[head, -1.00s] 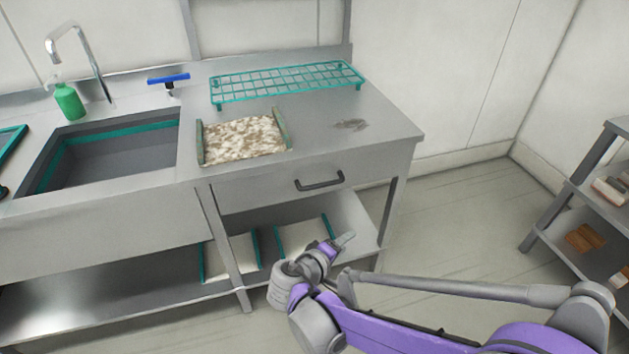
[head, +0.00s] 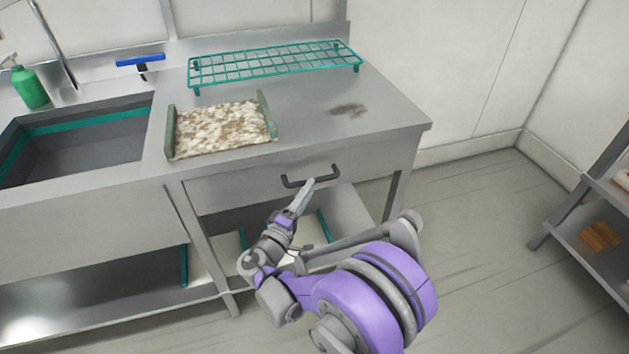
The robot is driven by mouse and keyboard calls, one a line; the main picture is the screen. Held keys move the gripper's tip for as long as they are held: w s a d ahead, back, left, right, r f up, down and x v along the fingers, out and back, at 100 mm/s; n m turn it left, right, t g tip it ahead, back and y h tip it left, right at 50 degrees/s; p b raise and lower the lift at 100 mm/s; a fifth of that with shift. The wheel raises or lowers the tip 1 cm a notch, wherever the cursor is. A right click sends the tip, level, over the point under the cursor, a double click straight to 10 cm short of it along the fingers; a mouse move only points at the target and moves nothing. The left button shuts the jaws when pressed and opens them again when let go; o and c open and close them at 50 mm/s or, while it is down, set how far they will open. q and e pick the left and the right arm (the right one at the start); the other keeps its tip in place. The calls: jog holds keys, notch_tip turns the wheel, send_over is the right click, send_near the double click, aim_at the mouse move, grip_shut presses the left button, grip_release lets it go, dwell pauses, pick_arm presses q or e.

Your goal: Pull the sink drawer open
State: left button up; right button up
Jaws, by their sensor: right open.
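The sink drawer (head: 250,188) is a grey metal front under the counter, right of the sink. It looks shut. Its dark bar handle (head: 297,183) is near the right part of the front. My right gripper (head: 307,186) reaches up from below, and its tips overlap the handle in the picture. I cannot tell whether they touch it. The gripper is open, with nothing seen held in it. My left gripper is not in view.
On the counter (head: 385,115) are a speckled tray with green sides (head: 222,128), a teal wire rack (head: 275,65) and a brown stain. The sink (head: 80,145), green bottle (head: 30,88) and blue squeegee (head: 140,60) are left. Shelves (head: 590,225) stand right; floor between is clear.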

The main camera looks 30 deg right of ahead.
jog(key=shift+x, duration=2.35)
jog(key=shift+c, duration=0.2)
grip_shut()
